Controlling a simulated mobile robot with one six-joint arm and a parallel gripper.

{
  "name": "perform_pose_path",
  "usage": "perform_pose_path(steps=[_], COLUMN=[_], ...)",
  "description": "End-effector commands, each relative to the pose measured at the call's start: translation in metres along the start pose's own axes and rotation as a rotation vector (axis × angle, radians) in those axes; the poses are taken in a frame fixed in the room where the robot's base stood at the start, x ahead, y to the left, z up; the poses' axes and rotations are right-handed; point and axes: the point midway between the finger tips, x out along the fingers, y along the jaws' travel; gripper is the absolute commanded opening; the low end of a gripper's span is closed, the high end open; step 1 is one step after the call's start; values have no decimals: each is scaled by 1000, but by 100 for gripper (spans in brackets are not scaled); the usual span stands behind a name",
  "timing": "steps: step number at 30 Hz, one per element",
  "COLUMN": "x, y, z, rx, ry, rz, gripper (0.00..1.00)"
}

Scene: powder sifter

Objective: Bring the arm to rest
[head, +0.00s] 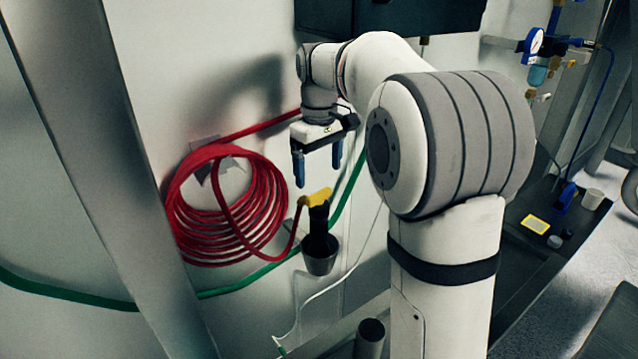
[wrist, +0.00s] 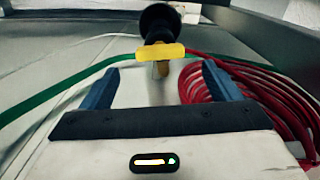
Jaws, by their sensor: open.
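My gripper (head: 318,172) points down in front of the pale wall, with its two blue fingers spread apart and nothing between them. In the wrist view my gripper (wrist: 158,88) shows the same open fingers at left and right. A tool with a yellow top (head: 315,198) and a black body sits in a grey cup-like holder (head: 320,262) below the fingers, apart from them. In the wrist view the tool's yellow part (wrist: 160,52) shows beyond the fingertips, with its dark end behind it. My arm is bent, with the elbow toward the camera.
A coiled red hose (head: 225,205) hangs on the wall left of the gripper. A green hose (head: 75,297) runs along the wall. A dark box (head: 400,15) is above the arm. A gauge with blue fittings (head: 535,42) and a dark bench (head: 515,270) stand at right.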

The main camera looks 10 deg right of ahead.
Motion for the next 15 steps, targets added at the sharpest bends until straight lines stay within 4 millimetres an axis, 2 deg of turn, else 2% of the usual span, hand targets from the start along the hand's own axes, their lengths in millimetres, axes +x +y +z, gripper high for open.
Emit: perform_pose_path(steps=[6, 15], x=[-19, -20], y=[0, 0], z=[0, 0], rx=[0, 0], ry=[0, -1], rz=[0, 0], gripper=[84, 84])
